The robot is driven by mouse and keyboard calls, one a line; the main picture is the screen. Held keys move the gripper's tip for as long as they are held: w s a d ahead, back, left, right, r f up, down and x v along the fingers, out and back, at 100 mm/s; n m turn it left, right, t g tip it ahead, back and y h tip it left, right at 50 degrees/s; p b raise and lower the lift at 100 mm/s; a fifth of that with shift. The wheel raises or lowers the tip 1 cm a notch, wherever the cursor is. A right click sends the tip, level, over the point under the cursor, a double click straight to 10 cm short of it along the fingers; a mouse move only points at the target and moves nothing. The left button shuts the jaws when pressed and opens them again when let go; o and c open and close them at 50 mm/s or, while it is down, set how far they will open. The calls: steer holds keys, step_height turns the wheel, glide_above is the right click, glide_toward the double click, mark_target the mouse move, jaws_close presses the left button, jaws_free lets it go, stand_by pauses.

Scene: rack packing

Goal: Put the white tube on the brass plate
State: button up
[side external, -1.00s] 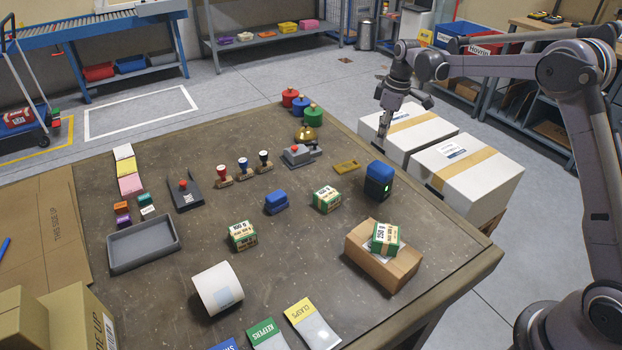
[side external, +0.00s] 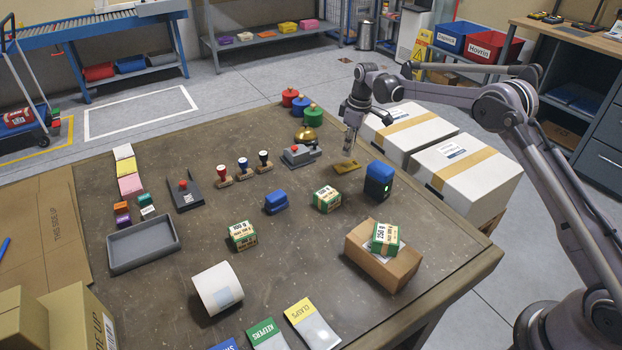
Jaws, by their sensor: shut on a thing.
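My gripper (side external: 350,146) points down at the far right part of the table, over the brass plate (side external: 346,168). It is shut on the white tube, which is small here and mostly hidden by the fingers, so its outline is hard to make out. The brass plate is a small flat yellowish piece lying on the table. The fingertips appear just above the plate; I cannot tell whether the tube touches it.
A grey device (side external: 301,155) and a brass bell (side external: 306,134) stand left of the plate. A blue-black box (side external: 378,180) stands to its right. White cartons (side external: 408,128) lie beyond the table edge. A wide white roll (side external: 218,289) lies at the front.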

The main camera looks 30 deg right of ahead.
steer(key=shift+f, duration=2.05)
steer(key=shift+f, duration=0.15)
steer(key=o, duration=1)
steer(key=shift+c, duration=0.2)
